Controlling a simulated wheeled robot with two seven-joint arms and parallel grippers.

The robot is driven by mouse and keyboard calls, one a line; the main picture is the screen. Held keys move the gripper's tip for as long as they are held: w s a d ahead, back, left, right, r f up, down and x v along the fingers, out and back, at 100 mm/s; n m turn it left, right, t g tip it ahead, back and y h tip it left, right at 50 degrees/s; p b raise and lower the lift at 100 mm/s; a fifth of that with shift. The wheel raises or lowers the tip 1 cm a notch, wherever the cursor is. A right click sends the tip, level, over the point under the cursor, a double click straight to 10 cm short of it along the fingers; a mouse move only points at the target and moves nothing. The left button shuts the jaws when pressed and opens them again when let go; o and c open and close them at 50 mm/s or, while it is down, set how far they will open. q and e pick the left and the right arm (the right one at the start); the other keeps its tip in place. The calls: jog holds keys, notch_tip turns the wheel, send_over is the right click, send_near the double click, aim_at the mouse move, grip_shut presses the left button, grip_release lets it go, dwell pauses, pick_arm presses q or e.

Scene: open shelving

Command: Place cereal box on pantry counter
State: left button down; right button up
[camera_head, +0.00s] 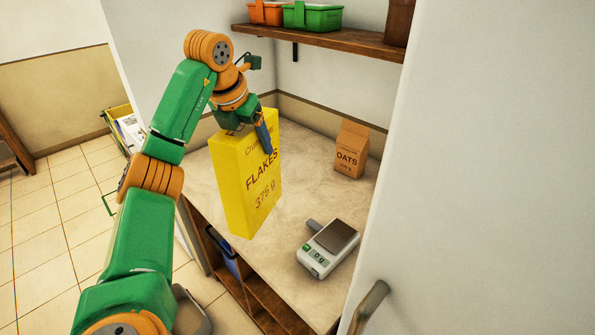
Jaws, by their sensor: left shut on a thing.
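The yellow cereal box (252,180), printed FLAKES 375 g, is upright with a slight tilt in the head view. My left gripper (262,132) is shut on its upper part, coming from above. The box is over the left front part of the pale pantry counter (310,215). I cannot tell whether its bottom touches the counter. The box hides part of the counter's left side. My right gripper is not in view.
A brown OATS package (350,150) stands at the back right of the counter. A scale (327,248) sits near the front right. A wooden shelf (335,41) with an orange bin (265,13) and green bin (312,17) hangs above. A white panel (480,170) bounds the right.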

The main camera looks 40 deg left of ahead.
pick_arm(q)
jog(key=w+d+f+p, duration=0.2)
jog(key=w+f+p, duration=0.4)
jog(key=w+f, duration=0.4)
jog(key=shift+p+x, duration=0.3)
jog(key=shift+x, duration=0.6)
grip_release()
jog(key=shift+d, duration=0.25)
jog(key=shift+s+r, duration=0.1)
jog(key=shift+s, duration=0.05)
jog(key=shift+r, duration=0.1)
jog(key=b+v, duration=0.2)
jog(key=v, duration=0.9)
jog(key=shift+s+r, duration=0.2)
jog(key=shift+r, duration=0.15)
